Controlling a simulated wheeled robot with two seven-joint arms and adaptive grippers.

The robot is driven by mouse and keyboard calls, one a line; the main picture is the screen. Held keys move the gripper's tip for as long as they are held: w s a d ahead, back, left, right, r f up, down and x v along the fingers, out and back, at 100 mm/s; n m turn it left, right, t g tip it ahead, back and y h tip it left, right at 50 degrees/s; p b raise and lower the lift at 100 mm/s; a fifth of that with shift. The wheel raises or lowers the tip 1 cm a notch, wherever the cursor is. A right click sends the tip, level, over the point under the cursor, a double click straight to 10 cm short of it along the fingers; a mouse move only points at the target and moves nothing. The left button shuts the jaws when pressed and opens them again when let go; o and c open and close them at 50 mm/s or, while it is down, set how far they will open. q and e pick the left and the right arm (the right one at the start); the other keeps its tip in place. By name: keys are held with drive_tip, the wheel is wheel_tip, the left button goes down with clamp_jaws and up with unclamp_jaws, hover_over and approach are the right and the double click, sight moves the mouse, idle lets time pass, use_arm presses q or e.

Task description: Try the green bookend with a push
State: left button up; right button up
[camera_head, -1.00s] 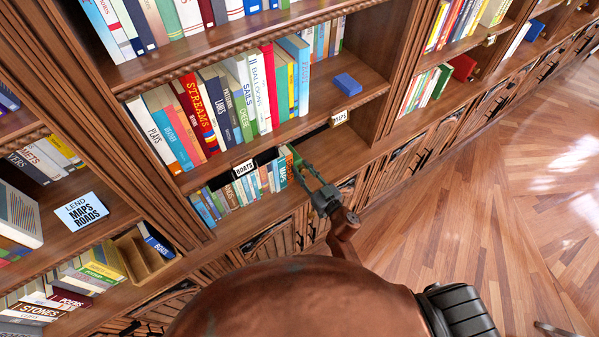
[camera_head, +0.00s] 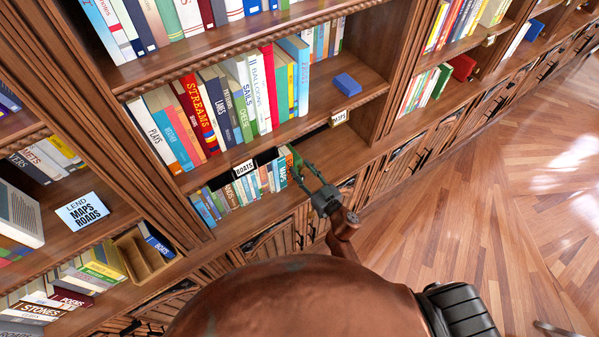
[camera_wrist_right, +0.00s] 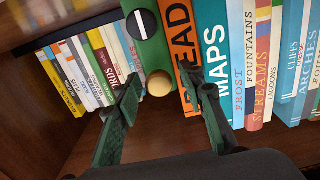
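My left gripper is not in view.
More books (camera_wrist_right: 85,72) stand left of the bookend in the wrist view. A BOATS label (camera_head: 244,168) and a MAPS label (camera_head: 339,117) are on the shelf edge above the low row. A blue box (camera_head: 347,84) lies on the shelf above. Open wooden floor (camera_head: 500,200) is at right.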

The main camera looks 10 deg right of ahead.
idle(0.3)
drive_tip(key=shift+p+v, duration=0.45)
drive_tip(key=shift+v, duration=0.5)
drive_tip(key=p+v, duration=0.2)
drive_tip(key=v, duration=0.4)
drive_tip(key=shift+r, duration=0.1)
